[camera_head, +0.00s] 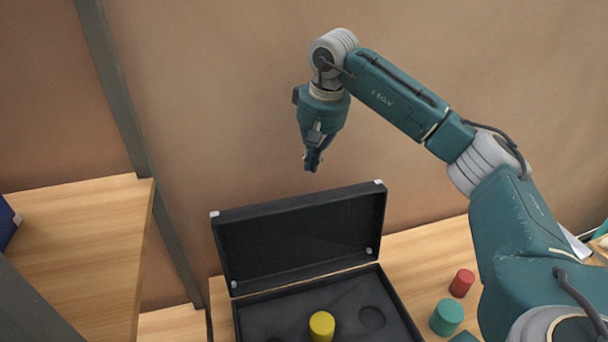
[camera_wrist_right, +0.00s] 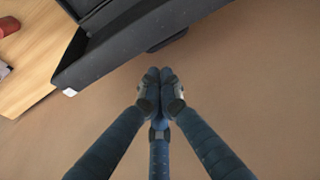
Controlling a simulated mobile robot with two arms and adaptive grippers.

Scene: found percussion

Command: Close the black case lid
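The black case (camera_head: 400,318) stands on the wooden table with its lid (camera_head: 300,236) up, leaning back near the wall. A yellow cylinder (camera_head: 321,326) sits in the case's dark insert, beside a round empty recess. My right gripper (camera_head: 312,164) hangs pointing down above and behind the lid's top edge, apart from it. In the right wrist view its fingertips (camera_wrist_right: 160,74) are together with nothing seen between them. The lid (camera_wrist_right: 130,38) shows at the top of that view, just beyond the fingertips. My left gripper is in neither view.
A red cylinder (camera_head: 462,283) and a green cylinder (camera_head: 446,317) stand on the table (camera_head: 425,262) right of the case. A wooden shelf (camera_head: 75,235) and a grey post (camera_head: 125,110) are at left. The brown wall (camera_head: 220,100) is close behind the lid.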

